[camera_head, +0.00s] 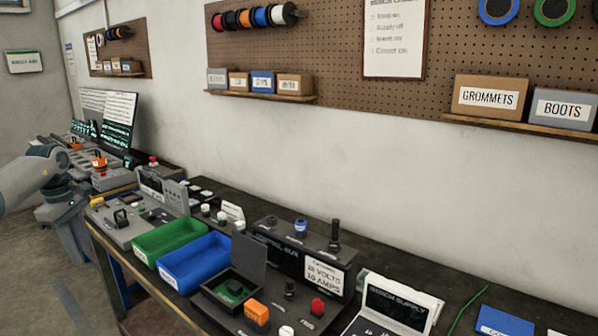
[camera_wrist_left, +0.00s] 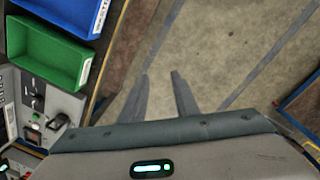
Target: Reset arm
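My left arm comes in at the left edge of the head view. Its gripper (camera_head: 77,245) points down beside the left end of the workbench, over the floor. In the left wrist view the two fingers of the left gripper (camera_wrist_left: 161,84) stand apart with only bare floor between them, so it is open and empty. My right arm and gripper are in neither view.
The workbench (camera_head: 107,242) carries a green bin (camera_head: 170,238), a blue bin (camera_head: 196,262), a grey switch panel (camera_head: 130,222) and a bench supply (camera_head: 395,305). The bins also show in the left wrist view, left of the gripper. The floor (camera_wrist_left: 225,45) below the gripper is clear.

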